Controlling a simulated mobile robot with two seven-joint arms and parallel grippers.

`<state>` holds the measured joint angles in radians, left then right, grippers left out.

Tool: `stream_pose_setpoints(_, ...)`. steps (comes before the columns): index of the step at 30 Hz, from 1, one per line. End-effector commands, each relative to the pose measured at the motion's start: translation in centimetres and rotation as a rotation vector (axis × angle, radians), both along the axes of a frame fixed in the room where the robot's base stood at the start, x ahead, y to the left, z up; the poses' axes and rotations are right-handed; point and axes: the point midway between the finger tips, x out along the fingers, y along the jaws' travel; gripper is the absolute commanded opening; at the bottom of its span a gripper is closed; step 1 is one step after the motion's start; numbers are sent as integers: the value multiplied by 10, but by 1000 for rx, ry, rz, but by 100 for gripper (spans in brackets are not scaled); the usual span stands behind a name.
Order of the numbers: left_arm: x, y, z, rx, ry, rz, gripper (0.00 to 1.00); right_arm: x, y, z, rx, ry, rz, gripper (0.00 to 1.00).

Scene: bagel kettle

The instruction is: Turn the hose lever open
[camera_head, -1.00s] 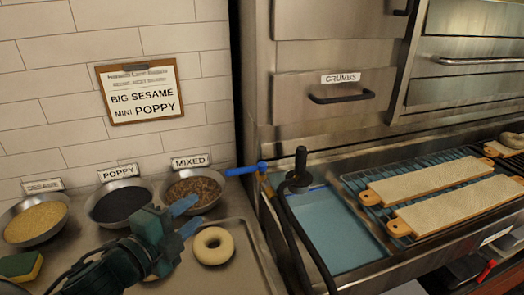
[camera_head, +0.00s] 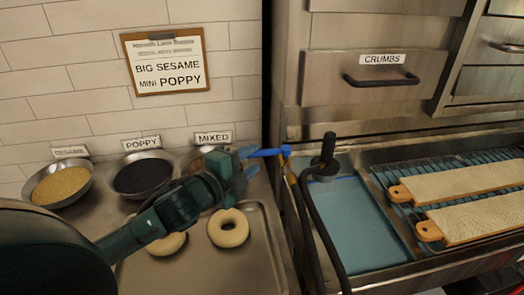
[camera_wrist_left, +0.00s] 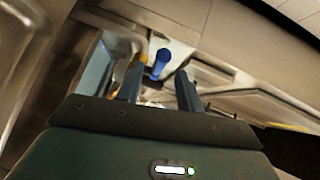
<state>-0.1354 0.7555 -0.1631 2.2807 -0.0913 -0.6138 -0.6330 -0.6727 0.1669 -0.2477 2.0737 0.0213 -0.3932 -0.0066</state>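The blue hose lever (camera_head: 265,152) sticks out to the left from a brass-coloured valve (camera_head: 290,172) by the steel cabinet's edge. The black hose (camera_head: 322,238) runs down beside it. My left gripper (camera_head: 245,164) is just left of the lever's tip, its blue fingers pointing toward it. In the left wrist view the lever (camera_wrist_left: 161,62) shows beyond the gap between the two spread fingers of my left gripper (camera_wrist_left: 158,82). The fingers are apart and nothing is held. I cannot tell the exact distance to the lever. My right gripper is not in view.
Two bagels lie on a metal tray (camera_head: 262,262) below my left arm. Bowls of sesame (camera_head: 61,186), poppy (camera_head: 142,177) and mixed seeds stand along the tiled wall, the mixed one partly hidden. A blue-bottomed basin (camera_head: 360,225) and boards (camera_head: 462,183) are at the right.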

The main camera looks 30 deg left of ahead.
Motion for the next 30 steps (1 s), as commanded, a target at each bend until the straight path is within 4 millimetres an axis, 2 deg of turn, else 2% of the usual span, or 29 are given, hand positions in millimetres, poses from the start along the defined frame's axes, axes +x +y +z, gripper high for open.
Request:
stream_pose_setpoints(3,20,-3,-1,-3,-1,2,37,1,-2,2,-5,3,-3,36)
stream_pose_setpoints(9,41,-6,-5,-3,0,2,37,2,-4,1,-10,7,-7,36)
stream_pose_setpoints(21,47,-7,-7,-1,0,0,36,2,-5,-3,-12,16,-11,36)
stream_pose_setpoints(30,47,-7,-7,-1,0,0,12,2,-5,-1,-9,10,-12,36)
